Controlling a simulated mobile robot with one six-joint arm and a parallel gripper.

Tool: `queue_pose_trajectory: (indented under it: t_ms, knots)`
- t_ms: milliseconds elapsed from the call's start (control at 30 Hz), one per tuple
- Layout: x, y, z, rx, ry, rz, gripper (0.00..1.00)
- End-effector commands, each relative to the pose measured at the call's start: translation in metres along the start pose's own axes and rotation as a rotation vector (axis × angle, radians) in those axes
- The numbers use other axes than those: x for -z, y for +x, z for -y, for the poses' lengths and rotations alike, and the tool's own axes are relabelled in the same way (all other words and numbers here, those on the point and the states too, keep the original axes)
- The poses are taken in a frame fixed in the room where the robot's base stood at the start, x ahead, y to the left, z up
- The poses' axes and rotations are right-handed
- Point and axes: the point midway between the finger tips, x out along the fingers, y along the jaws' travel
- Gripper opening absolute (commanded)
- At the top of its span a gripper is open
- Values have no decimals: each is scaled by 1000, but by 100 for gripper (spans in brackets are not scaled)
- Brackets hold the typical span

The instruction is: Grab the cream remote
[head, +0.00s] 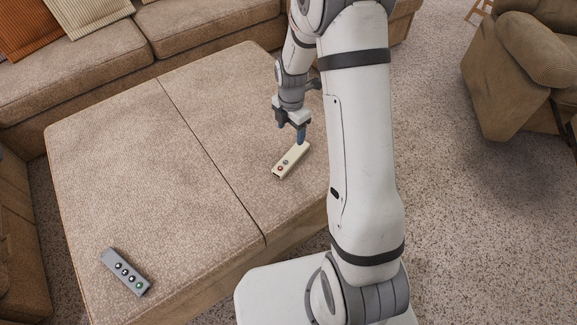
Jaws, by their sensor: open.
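The cream remote (285,166) lies flat on the right part of the tan ottoman (150,170), near its right edge. It has a few coloured round buttons, and its far end is close to the fingers. My gripper (291,133) points down just above and behind the far end of the remote. Its fingers are open with nothing seen between them. Whether a fingertip touches the remote cannot be told from this view.
A grey remote (125,271) with several buttons lies at the ottoman's front left. A sofa (190,30) with cushions stands behind, and an armchair (520,70) stands at right. The ottoman's middle is clear. Carpet (470,230) is open at right.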

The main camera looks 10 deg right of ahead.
Motion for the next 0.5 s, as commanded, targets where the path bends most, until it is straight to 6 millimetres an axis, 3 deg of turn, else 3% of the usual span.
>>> queue_pose_trajectory:
  t_ms: [33, 100, 500]
  knots:
    - [-1, 29, -3, 8, -60, -4, 67]
    - [-3, 47, -6, 13, -133, -8, 67]
    - [-6, 94, -9, 18, -228, -12, 67]
